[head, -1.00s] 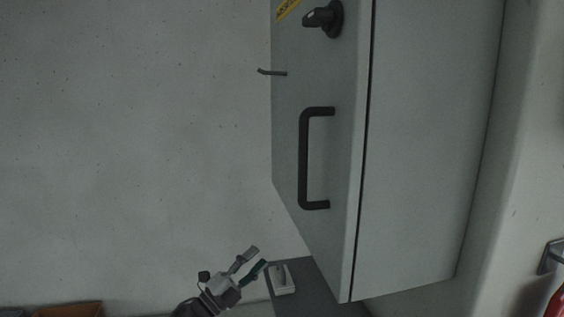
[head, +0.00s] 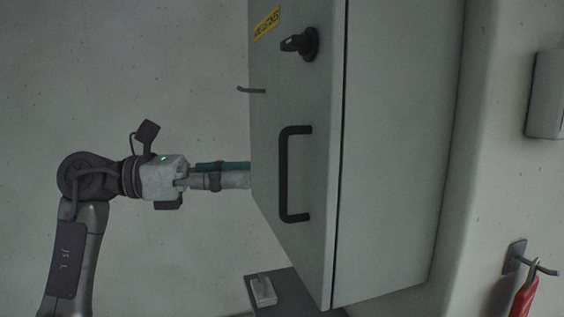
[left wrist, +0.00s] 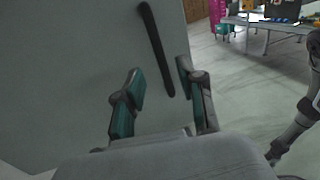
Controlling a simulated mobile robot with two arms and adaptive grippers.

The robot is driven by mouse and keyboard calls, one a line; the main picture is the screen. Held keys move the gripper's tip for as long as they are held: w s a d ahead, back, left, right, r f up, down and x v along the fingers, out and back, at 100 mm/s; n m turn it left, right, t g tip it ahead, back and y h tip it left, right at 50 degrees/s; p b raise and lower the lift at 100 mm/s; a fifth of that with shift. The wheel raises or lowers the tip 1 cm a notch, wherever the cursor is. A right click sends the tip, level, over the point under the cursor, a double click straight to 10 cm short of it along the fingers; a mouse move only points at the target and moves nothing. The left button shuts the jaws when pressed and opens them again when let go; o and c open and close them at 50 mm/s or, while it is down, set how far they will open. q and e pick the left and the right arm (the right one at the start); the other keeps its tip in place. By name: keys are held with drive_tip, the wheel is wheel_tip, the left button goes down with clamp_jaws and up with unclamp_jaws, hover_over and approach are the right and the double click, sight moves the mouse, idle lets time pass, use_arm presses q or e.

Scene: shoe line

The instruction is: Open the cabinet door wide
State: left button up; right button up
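The grey cabinet (head: 395,150) is mounted at a wall, and its door (head: 295,95) looks shut along a dark seam. A black bar handle (head: 284,175) and a black turn knob (head: 303,43) are on the door. My left gripper (head: 248,175) points right, with its fingers ending at the door's left edge in the head view; whether they touch it I cannot tell. In the left wrist view my left gripper (left wrist: 160,75) is open and empty. The handle (left wrist: 156,45) shows beyond and between its fingertips. My right gripper is not in view.
A thin grey peg (head: 251,90) sticks out left of the door. A small white box (head: 263,291) lies below the cabinet. A red object (head: 525,297) hangs at the right wall. The left wrist view shows a cluttered table (left wrist: 270,24) at the back and open floor.

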use_arm(q)
drive_tip(key=p, duration=0.2)
hover_over(283, 211)
drive_tip(key=a, duration=0.1)
drive_tip(key=shift+w+d, duration=0.35)
drive_tip(key=shift+d, duration=0.2)
clamp_jaws()
